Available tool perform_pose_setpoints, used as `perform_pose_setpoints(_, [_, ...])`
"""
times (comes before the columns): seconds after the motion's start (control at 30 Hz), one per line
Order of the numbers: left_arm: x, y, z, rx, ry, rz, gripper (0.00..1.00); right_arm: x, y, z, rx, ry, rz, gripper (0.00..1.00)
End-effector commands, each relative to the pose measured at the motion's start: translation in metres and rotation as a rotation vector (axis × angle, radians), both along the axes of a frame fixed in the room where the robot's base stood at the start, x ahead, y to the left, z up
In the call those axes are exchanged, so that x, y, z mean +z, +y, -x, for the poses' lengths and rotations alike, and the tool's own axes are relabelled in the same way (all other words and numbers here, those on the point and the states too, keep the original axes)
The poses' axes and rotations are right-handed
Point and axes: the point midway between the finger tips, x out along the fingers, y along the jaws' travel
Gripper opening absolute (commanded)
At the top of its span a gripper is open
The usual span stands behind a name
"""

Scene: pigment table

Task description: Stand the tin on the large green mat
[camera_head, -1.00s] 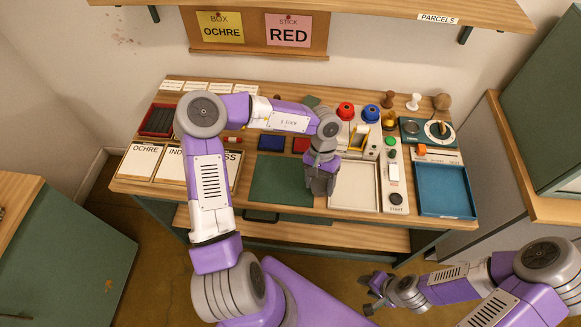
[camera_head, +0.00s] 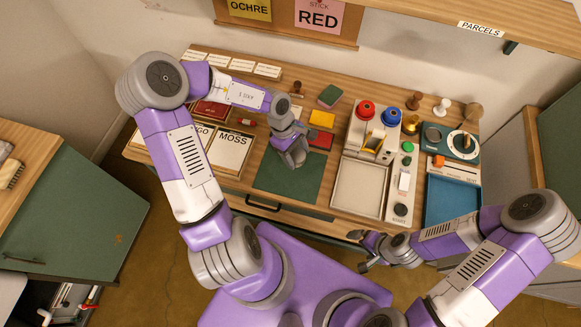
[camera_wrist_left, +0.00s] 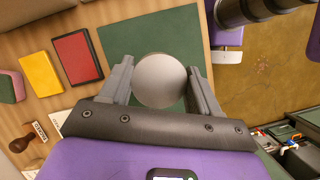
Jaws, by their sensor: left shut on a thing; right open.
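The large green mat (camera_head: 272,181) lies flat near the table's front edge, left of a pale tray. It also shows in the left wrist view (camera_wrist_left: 140,32). My left gripper (camera_head: 296,162) is over the mat, pointing down. In the left wrist view its fingers (camera_wrist_left: 161,88) are shut on the tin (camera_wrist_left: 160,80), seen from above as a round grey top. In the head view the gripper hides the tin. I cannot tell whether the tin's base touches the mat. My right gripper (camera_head: 363,251) is open and empty, in front of the table.
Red (camera_head: 321,138) and yellow (camera_head: 321,118) pads lie behind the mat. The pale tray (camera_head: 360,189) and a panel with buttons (camera_head: 403,182) stand to its right, then a blue tray (camera_head: 452,201). Label cards (camera_head: 231,151) lie left. The mat's front is clear.

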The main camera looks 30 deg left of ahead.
Motion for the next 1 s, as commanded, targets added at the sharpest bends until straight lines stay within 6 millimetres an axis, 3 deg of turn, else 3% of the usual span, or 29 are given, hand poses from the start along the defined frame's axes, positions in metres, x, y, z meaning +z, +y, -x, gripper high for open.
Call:
perform_pose_setpoints(0.1, [0.004,0.011,0.003,0.216,0.023,0.003,0.20,0.006,0.000,0.000,0.000,-0.001,0.000,0.95])
perform_pose_setpoints(0.23, [-0.001,0.016,0.004,0.329,0.036,0.008,0.20,0.004,0.000,0.000,0.000,-0.001,0.000,0.95])
perform_pose_setpoints(0.5, [-0.050,0.016,0.003,0.346,0.039,0.008,0.20,-0.019,0.000,0.000,0.000,-0.001,0.000,0.95])
perform_pose_setpoints(1.0, [-0.098,0.016,0.003,0.342,0.037,0.008,0.20,-0.036,0.000,0.000,0.000,-0.001,0.000,0.95])
